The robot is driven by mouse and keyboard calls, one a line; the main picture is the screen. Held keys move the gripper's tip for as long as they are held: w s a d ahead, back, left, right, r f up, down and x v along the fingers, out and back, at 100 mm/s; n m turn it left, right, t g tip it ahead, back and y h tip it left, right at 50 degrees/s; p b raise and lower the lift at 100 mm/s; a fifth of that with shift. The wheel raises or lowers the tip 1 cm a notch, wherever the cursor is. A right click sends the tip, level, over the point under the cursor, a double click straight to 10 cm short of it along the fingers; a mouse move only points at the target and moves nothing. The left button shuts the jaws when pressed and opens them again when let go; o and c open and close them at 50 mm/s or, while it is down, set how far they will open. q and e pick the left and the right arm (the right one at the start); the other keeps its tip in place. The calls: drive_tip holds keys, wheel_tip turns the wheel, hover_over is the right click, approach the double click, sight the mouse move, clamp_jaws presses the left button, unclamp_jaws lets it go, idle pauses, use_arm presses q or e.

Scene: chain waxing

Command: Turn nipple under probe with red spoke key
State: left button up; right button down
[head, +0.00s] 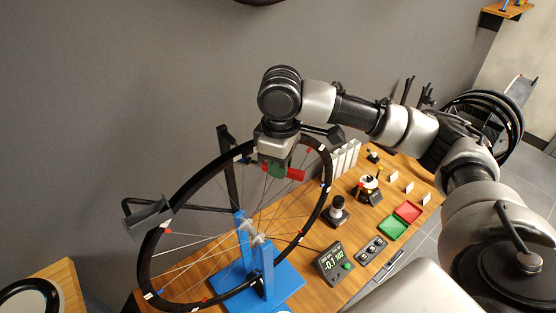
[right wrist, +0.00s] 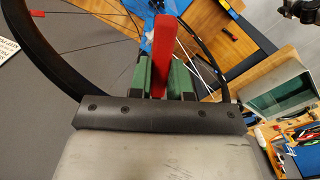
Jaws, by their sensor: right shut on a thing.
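My right gripper (head: 277,169) is shut on the red spoke key (head: 296,174), beside the upper right of the wheel rim (head: 321,195). In the right wrist view the red key (right wrist: 165,55) stands between the green finger pads (right wrist: 165,80). The key appears close to the spokes; I cannot tell whether it is on a nipple. The wheel stands upright in a blue truing stand (head: 265,265). A grey block (head: 148,213) on a black arm, possibly the probe, sits at the rim's left side. My left gripper is not in view.
On the wooden bench (head: 325,235) stand a digital readout (head: 333,262), a black box with knobs (head: 371,250), a green tray (head: 391,228), a red tray (head: 408,211) and a dark round-topped tool (head: 337,211). White blocks (head: 345,157) stand near the wall.

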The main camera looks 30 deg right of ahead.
drive_tip(key=s+d+n+p, duration=0.1)
drive_tip(key=d+n, duration=0.3)
drive_tip(key=d, duration=0.4)
drive_tip(key=shift+s, duration=0.2)
idle(1.2)
idle(0.6)
